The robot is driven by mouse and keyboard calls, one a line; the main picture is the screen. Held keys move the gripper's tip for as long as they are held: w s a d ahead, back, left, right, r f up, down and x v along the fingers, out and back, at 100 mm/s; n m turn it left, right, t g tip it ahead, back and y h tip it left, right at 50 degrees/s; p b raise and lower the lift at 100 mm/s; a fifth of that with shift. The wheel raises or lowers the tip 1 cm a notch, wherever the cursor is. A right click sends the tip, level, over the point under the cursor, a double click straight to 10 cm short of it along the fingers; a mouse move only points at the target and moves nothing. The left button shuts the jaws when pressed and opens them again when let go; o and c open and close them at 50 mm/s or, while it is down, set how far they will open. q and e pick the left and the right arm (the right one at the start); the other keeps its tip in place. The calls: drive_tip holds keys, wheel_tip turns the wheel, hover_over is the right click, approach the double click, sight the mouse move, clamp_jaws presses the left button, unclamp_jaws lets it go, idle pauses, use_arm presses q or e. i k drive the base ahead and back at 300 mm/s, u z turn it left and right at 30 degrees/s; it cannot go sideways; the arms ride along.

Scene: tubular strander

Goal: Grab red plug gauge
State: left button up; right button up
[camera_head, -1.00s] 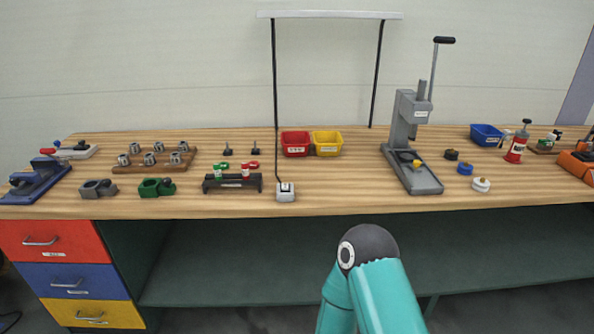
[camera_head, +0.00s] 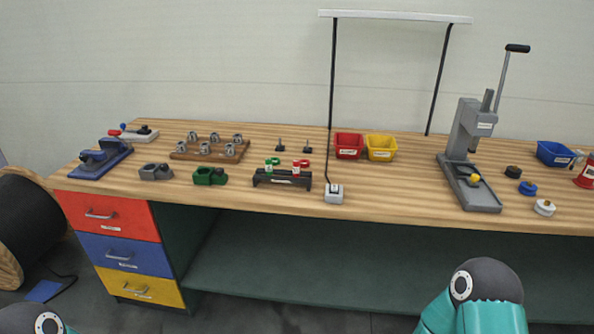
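A small black rack (camera_head: 283,181) stands near the front edge of the bench, left of the middle. Upright in it are small gauges with red and green tops. The red plug gauge (camera_head: 296,169) is at the rack's right side, with a red top and a pale label. A second red top sits just behind it. The green-topped gauge (camera_head: 269,168) is at the rack's left side. Neither gripper is in view; only rounded parts of my arms show along the bottom edge, well apart from the rack.
A white block (camera_head: 334,194) with a post stands right of the rack. A green clamp (camera_head: 209,176) is to its left. Red (camera_head: 348,147) and yellow (camera_head: 381,149) bins stand behind. A grey press (camera_head: 470,155) is at right. Drawers (camera_head: 110,217) fill the bench's left end.

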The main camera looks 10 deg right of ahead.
sight(296, 162)
drive_tip(key=z, duration=0.05)
drive_tip(key=i, duration=0.85)
